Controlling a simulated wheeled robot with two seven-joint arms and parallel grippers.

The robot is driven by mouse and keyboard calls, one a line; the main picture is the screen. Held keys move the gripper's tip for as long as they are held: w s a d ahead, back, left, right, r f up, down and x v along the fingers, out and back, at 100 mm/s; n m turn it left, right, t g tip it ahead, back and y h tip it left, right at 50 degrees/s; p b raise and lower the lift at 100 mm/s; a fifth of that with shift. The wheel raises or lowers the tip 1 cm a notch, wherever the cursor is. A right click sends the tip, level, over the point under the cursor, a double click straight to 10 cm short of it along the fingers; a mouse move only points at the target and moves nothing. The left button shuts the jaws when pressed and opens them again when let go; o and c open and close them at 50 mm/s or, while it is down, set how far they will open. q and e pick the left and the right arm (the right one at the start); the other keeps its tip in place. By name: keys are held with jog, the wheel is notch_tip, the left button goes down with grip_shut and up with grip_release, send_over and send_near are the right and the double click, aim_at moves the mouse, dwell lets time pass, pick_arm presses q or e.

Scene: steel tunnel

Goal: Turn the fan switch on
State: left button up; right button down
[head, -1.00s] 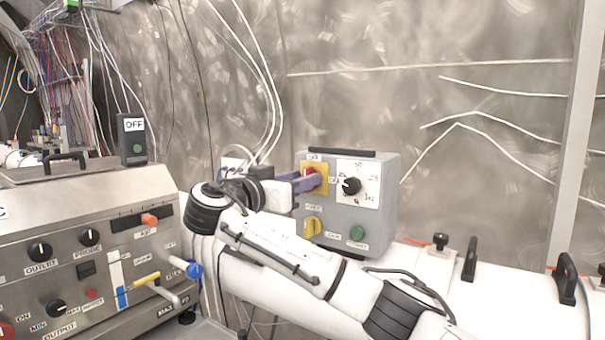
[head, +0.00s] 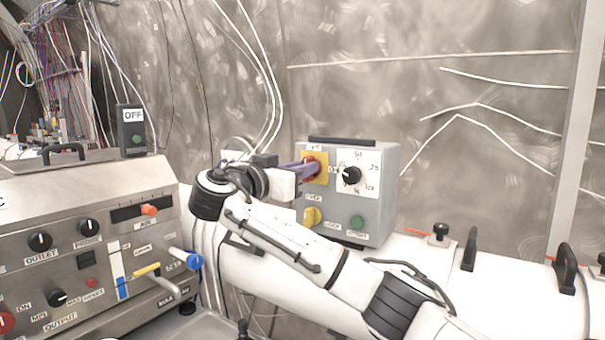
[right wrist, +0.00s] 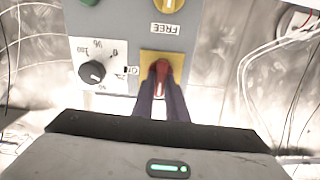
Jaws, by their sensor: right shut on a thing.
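The grey control box (head: 383,215) stands against the metal wall. A red rotary switch (right wrist: 161,72) sits on its yellow plate (head: 321,178). My right gripper (head: 309,168) reaches it from the left and is shut on the red switch. In the right wrist view the purple fingers (right wrist: 160,92) lie on both sides of the red handle, which points roughly along them. The fingers partly hide the switch in the head view, and its label is too small to read. My left gripper is not in view.
The box also carries a black dial (head: 351,175), a yellow knob (head: 312,217) and a green button (head: 357,222). A steel panel (head: 60,205) with knobs and levers stands at left. Cables hang behind my right gripper.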

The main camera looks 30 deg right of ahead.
jog(key=m+b, duration=0.3)
jog(key=m, duration=0.2)
jog(key=m+b, duration=0.4)
jog(key=m, duration=0.2)
jog(key=m+b, duration=0.4)
jog(key=m, duration=0.2)
jog(key=shift+s+d+f, duration=0.1)
jog(key=shift+s+f, duration=0.15)
jog(key=shift+f, duration=0.1)
jog(key=shift+m, duration=0.4)
jog(key=c, duration=1.8)
grip_release()
jog(key=shift+o, duration=0.2)
